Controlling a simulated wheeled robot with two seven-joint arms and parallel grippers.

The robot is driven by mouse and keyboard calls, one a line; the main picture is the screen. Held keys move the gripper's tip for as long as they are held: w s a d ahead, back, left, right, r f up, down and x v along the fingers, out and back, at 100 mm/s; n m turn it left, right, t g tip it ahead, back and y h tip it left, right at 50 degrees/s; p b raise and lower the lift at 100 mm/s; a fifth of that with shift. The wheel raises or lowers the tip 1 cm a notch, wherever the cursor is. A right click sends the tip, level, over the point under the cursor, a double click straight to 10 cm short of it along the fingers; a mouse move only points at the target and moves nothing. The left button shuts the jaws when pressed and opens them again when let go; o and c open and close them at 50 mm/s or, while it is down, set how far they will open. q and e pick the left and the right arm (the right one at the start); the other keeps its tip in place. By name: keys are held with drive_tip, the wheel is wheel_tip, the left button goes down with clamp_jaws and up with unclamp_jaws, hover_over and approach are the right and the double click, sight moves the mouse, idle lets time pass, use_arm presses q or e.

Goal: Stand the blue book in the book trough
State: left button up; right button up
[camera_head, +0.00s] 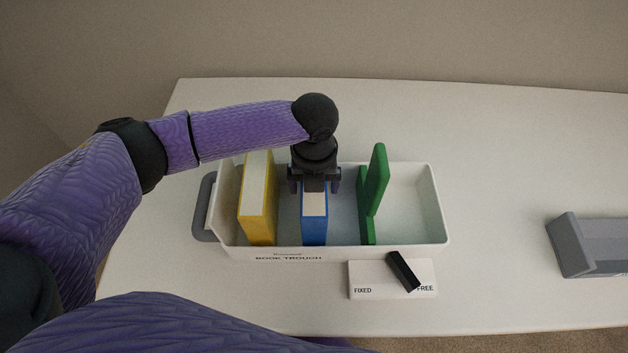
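The blue book (314,230) stands upright inside the white book trough (400,246), its pale page edge facing up. My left gripper (314,188) is over the far end of the blue book, pointing down. Its two fingers are apart, one to each side of the book, with a small gap showing; it looks open. The gripper hides the book's far end. My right gripper is not in view.
A yellow book (257,205) stands left of the blue book in the trough. A green divider (374,190) stands to its right. A FIXED/FREE plate (370,280) with a black lever (402,270) lies in front, the lever toward FREE. A grey holder (575,250) sits far right.

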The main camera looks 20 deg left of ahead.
use_arm(q)
drive_tip(key=shift+o, duration=0.3)
wheel_tip(320, 180, up, 11)
drive_tip(key=p, duration=0.3)
drive_tip(key=shift+r+p, duration=0.2)
drive_tip(key=shift+p, duration=0.2)
drive_tip(key=shift+r, duration=0.45)
